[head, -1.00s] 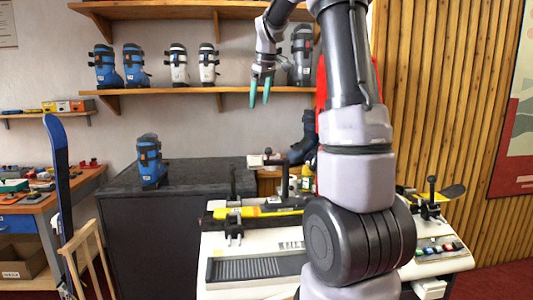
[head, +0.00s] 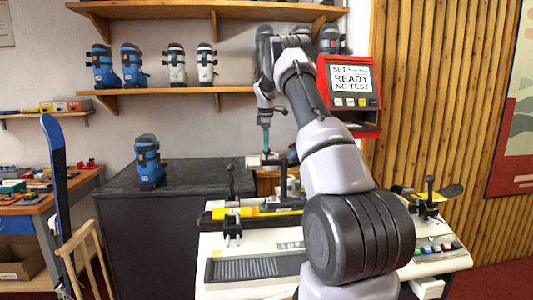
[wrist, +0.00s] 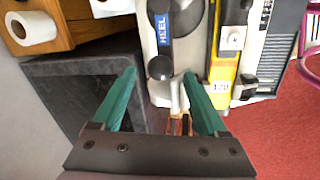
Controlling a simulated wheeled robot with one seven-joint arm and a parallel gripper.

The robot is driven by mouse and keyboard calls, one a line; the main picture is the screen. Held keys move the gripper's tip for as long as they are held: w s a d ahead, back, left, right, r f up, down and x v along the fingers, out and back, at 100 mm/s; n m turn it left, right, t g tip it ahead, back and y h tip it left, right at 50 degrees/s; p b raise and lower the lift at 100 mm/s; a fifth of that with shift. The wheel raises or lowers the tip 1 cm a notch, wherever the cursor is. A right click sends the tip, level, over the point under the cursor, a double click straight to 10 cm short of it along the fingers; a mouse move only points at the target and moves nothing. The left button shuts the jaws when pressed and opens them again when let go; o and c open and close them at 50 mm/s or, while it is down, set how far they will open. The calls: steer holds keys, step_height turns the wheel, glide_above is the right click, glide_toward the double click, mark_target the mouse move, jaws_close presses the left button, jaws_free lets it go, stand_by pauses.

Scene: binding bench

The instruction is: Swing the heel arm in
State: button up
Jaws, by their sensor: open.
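The heel arm (wrist: 165,30) carries a blue strip marked HEEL and ends in a round black knob (wrist: 160,68); both show at the top middle of the wrist view. My gripper (wrist: 159,75) is open and empty, with two green fingers pointing toward the knob. In the picture the knob lies between the fingertips; I cannot tell how far below them it is. In the head view my gripper (head: 266,148) points down over the back of the white bench machine (head: 215,243), and the heel arm is hard to make out there.
A yellow bar (wrist: 223,70) with a 120 label runs beside the heel arm. A dark cabinet (head: 120,225) holding a blue boot (head: 149,160) stands left of the machine. A red-framed screen (head: 350,88) reads READY, NO TEST.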

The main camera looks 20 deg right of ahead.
steer(key=shift+w+d+f, duration=0.1)
steer(key=shift+w+f, duration=0.15)
steer(key=shift+f, duration=0.95)
steer(key=shift+w+d+f, duration=0.1)
steer(key=shift+w+f, duration=0.1)
steer(key=shift+f, duration=0.95)
jaws_close()
